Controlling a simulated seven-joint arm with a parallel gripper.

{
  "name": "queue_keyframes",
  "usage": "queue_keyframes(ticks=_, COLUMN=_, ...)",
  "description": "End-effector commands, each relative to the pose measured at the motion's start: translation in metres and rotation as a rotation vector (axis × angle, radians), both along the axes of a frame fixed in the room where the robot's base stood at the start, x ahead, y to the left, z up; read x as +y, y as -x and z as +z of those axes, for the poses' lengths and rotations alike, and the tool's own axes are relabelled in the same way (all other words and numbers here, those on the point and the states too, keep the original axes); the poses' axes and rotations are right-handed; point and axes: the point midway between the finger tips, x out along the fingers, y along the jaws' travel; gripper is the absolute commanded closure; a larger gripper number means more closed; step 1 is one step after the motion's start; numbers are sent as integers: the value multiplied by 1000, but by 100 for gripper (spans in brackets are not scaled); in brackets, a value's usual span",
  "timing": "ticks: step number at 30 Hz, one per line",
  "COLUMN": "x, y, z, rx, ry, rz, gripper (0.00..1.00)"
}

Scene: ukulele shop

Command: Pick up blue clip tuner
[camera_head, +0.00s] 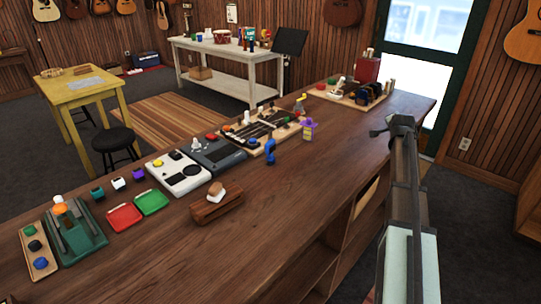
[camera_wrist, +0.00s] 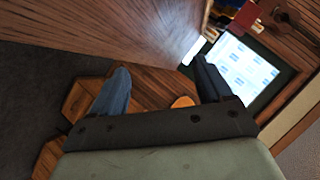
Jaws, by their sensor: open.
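A small blue object that looks like the clip tuner (camera_head: 270,151) stands upright on the wooden counter, near the middle of the head view. It sits in front of the pedal board, left of a purple and yellow item. My gripper (camera_head: 388,130) is beyond the counter's right edge, well to the right of the tuner and apart from it. In the wrist view my gripper (camera_wrist: 160,80) has its two fingers spread with nothing held between them. The tuner is not seen in the wrist view.
The long counter (camera_head: 240,245) has bare wood at its front right. A wooden block (camera_head: 216,207), grey pedal (camera_head: 211,152), white pedal (camera_head: 179,174), purple and yellow item (camera_head: 309,130) and wooden tray (camera_head: 345,98) stand on it. A glass door (camera_head: 425,25) is behind.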

Motion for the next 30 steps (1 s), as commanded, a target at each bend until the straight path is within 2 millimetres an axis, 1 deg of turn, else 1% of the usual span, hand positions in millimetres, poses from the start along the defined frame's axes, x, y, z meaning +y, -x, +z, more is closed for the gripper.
queue_keyframes(ticks=1, x=19, y=1, z=8, rx=10, ry=-26, rz=17, gripper=21)
queue_keyframes(ticks=8, x=93, y=10, z=32, rx=78, ry=-123, rz=114, gripper=21)
queue_keyframes(ticks=11, x=131, y=19, z=40, rx=119, ry=-144, rz=195, gripper=21)
queue_keyframes(ticks=12, x=146, y=23, z=42, rx=138, ry=-145, rz=239, gripper=21)
queue_keyframes(ticks=15, x=171, y=32, z=43, rx=170, ry=-130, rz=334, gripper=21)
queue_keyframes(ticks=23, x=219, y=52, z=37, rx=209, ry=-27, rz=602, gripper=21)
queue_keyframes(ticks=30, x=268, y=79, z=29, rx=177, ry=155, rz=945, gripper=21)
